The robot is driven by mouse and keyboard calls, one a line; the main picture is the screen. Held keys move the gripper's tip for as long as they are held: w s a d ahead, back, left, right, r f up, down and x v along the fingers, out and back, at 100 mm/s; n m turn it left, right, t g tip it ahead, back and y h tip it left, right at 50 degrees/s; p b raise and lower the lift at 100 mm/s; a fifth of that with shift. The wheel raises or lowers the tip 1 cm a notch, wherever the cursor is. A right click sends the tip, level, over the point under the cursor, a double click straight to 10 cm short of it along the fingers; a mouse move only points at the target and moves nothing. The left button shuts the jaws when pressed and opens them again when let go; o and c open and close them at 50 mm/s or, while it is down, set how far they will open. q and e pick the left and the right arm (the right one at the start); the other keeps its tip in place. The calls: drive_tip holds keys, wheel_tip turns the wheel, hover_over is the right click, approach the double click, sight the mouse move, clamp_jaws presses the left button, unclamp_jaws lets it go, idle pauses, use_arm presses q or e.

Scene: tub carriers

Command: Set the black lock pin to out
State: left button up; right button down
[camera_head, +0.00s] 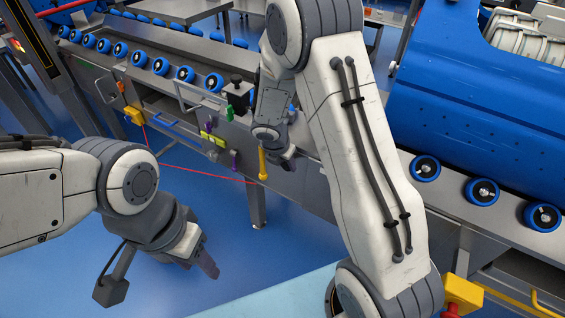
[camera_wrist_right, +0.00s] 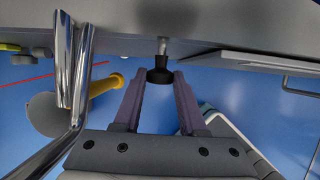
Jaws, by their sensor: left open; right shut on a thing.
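The black lock pin (camera_wrist_right: 161,73) shows in the right wrist view as a black knob on a short metal stem, below the grey machine edge. My right gripper (camera_wrist_right: 160,78) has its two purple fingers on either side of the knob, shut on it. In the head view my right gripper (camera_head: 284,160) is at the front side of the conveyor; the pin is hidden there behind my arm and hand. My left gripper (camera_head: 208,264) hangs low over the blue floor, open and away from the machine.
A yellow handle (camera_head: 262,164) hangs from the conveyor frame just left of my right gripper, with a purple handle (camera_head: 234,160) and a green one (camera_head: 229,113) farther left. In the right wrist view, shiny metal bars (camera_wrist_right: 75,70) stand close at left. Blue rollers (camera_head: 481,192) line the conveyor.

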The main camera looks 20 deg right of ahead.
drive_tip(key=shift+s+a, duration=0.35)
drive_tip(key=shift+a, duration=0.2)
drive_tip(key=shift+s+a, duration=0.35)
drive_tip(key=shift+a, duration=0.2)
drive_tip(key=shift+c, duration=2.4)
unclamp_jaws()
drive_tip(key=shift+a+r, duration=0.1)
drive_tip(key=p+v, duration=0.4)
drive_tip(key=v, duration=0.6)
drive_tip(key=shift+s+r, duration=0.15)
drive_tip(key=shift+r, duration=0.15)
